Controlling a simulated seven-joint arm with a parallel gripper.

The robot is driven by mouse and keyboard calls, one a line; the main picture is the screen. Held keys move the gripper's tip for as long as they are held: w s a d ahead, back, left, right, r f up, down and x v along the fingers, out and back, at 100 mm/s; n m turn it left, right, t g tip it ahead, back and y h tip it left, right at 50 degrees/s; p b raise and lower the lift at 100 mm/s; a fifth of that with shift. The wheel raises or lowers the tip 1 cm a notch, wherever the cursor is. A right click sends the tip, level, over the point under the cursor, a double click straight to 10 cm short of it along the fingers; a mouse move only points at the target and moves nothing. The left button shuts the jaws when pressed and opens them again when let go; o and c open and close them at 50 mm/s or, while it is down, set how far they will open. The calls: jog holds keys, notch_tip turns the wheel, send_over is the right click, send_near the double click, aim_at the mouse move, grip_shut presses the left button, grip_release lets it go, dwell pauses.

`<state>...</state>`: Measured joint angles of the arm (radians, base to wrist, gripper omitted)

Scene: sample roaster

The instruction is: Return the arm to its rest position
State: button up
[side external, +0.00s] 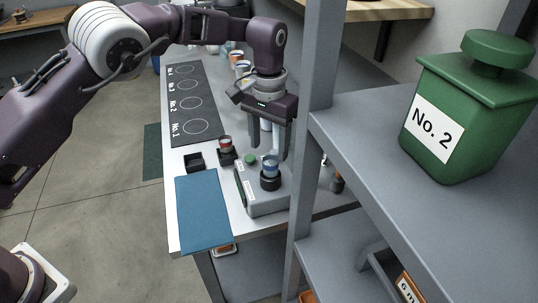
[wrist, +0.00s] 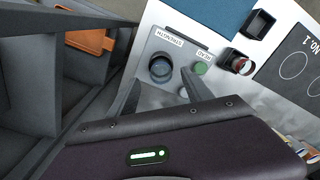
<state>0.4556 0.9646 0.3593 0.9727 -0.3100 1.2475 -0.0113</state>
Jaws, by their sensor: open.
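My gripper (side external: 279,154) hangs fingers down above the bench, over the grey machine (side external: 270,200) at its near end. Its two fingers stand apart with nothing between them, as the wrist view also shows (wrist: 157,93). My arm reaches in from the upper left.
A grey shelf post (side external: 312,130) stands close to the right of my gripper. A green "No. 2" canister (side external: 465,110) stands on the shelf. A red-banded cup (side external: 225,143), an open black box (side external: 195,163), a blue mat (side external: 203,212) and a black numbered strip (side external: 188,95) are on the bench.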

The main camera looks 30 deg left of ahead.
jog(key=shift+r, duration=0.1)
dwell(0.4)
jog(key=s+a+r+n+t+h, duration=0.1)
jog(key=s+a+r, duration=0.55)
jog(key=r, duration=0.35)
jog(key=s+a+r+n+t, duration=0.1)
jog(key=s+a+r+t, duration=0.1)
jog(key=s+a+r, duration=0.5)
jog(key=s+a+t, duration=0.1)
jog(key=s, duration=0.9)
jog(key=s+a+f+t+y, duration=0.1)
jog(key=s, duration=1)
jog(key=shift+s+a+f+t, duration=0.2)
jog(key=shift+a+f+t, duration=0.1)
jog(key=shift+a, duration=0.05)
